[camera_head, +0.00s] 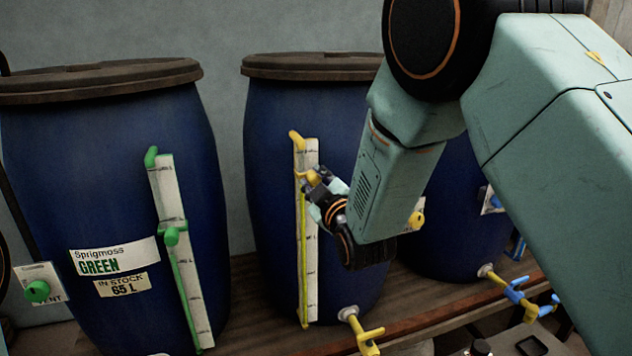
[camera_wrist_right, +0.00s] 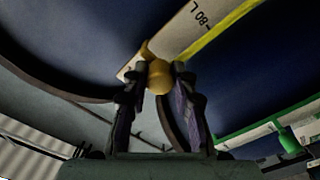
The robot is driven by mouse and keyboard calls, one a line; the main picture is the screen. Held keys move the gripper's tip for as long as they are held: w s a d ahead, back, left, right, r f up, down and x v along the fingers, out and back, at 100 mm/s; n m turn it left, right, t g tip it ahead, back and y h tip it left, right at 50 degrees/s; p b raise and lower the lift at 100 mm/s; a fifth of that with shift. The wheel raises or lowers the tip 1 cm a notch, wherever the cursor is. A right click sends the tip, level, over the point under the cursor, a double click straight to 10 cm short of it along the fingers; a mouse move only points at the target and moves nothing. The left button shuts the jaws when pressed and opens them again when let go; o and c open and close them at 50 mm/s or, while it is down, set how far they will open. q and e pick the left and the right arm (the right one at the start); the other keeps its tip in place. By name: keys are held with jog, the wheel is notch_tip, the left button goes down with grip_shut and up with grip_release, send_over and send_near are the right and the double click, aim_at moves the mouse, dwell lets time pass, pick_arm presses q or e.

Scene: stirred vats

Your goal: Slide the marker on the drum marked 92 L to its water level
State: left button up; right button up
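The middle blue drum (camera_head: 270,200) has a white scale strip (camera_head: 312,255) with a thin yellow column and a yellow marker (camera_head: 304,176) near the strip's upper end. The yellow column shows clearly below the marker; its top is hard to make out beside my gripper. My right gripper (camera_head: 313,184) is at this marker. In the right wrist view its fingers stand on both sides of the marker's round yellow knob (camera_wrist_right: 158,77) and appear to touch it. An "80 L" mark shows on the strip (camera_wrist_right: 205,22) there. No 92 L label is visible; my right arm hides part of the drums.
A left blue drum (camera_head: 120,180) is labelled GREEN, 65 L, with a green marker (camera_head: 173,236). A right drum (camera_head: 450,220) is partly behind my arm. A yellow tap (camera_head: 368,335) and a blue-handled tap (camera_head: 515,293) stick out low at the front.

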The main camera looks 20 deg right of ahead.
jog(key=o, duration=0.4)
jog(key=shift+w+f, duration=0.1)
jog(key=shift+w, duration=0.15)
jog(key=shift+c, duration=0.2)
jog(key=shift+s, duration=0.15)
jog(key=s, duration=1.2)
jog(key=shift+d, duration=0.15)
jog(key=s+d+f+m+g+b, duration=0.1)
jog(key=s+f+m+g+b, duration=0.25)
jog(key=f, duration=0.75)
jog(key=s+d+f+m+g+b, duration=0.15)
jog(key=s+f+g, duration=0.3)
jog(key=f, duration=0.65)
jog(key=s+f+m+g+b, duration=0.3)
jog(key=s+f, duration=0.2)
jog(key=f, duration=0.6)
jog(key=s+f+m+g+b, duration=0.1)
jog(key=s+f+g+b, duration=0.6)
jog(key=s+f, duration=1.5)
jog(key=f+b, duration=0.1)
jog(key=b, duration=0.2)
jog(key=shift+s+d+m+h+b, duration=0.3)
jog(key=shift+d+m+b, duration=0.1)
